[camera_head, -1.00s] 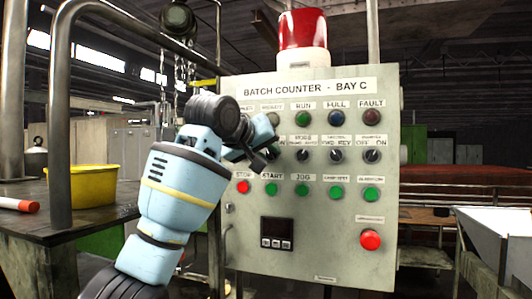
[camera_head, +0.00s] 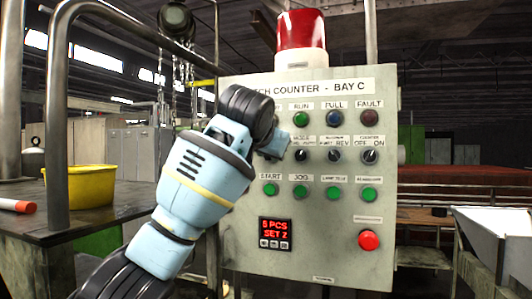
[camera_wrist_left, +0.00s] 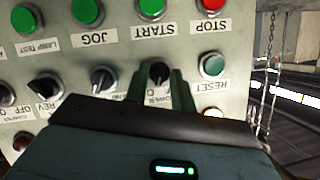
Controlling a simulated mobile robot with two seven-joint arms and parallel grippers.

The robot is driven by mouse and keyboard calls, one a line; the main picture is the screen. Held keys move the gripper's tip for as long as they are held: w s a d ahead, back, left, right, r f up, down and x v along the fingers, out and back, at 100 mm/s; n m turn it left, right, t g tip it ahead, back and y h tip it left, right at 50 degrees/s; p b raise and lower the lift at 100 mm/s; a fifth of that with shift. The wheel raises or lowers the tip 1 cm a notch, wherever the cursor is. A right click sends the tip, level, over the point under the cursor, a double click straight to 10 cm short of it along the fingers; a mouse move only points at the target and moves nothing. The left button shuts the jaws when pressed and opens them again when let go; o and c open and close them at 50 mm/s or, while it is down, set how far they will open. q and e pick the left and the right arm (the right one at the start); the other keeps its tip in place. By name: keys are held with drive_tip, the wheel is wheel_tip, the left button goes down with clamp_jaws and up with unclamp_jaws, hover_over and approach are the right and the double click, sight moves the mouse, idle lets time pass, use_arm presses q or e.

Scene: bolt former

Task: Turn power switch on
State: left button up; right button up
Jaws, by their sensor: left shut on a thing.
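The power switch (camera_wrist_left: 158,73) is a black rotary knob on the grey control panel (camera_head: 338,250), with a partly covered label. In the left wrist view, where the panel appears upside down, my left gripper (camera_wrist_left: 158,85) is shut on this knob, one finger on each side. In the head view my left arm and gripper (camera_head: 272,148) cover the knob and the panel's left part. My right gripper is out of view.
Other selector knobs (camera_head: 334,156) sit to the right in the same row. Green buttons (camera_head: 301,191) are below, and a red button (camera_head: 369,240) is at lower right. A red beacon (camera_head: 300,30) tops the panel. A metal rail (camera_head: 58,120) and a yellow bucket (camera_head: 92,185) stand left.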

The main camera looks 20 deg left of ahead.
use_arm(q)
drive_tip(key=shift+m+y, duration=0.5)
drive_tip(key=shift+m, duration=0.3)
drive_tip(key=o, duration=1)
drive_tip(key=v, duration=0.7)
drive_tip(key=shift+s+d, duration=0.15)
drive_tip(key=shift+s, duration=0.25)
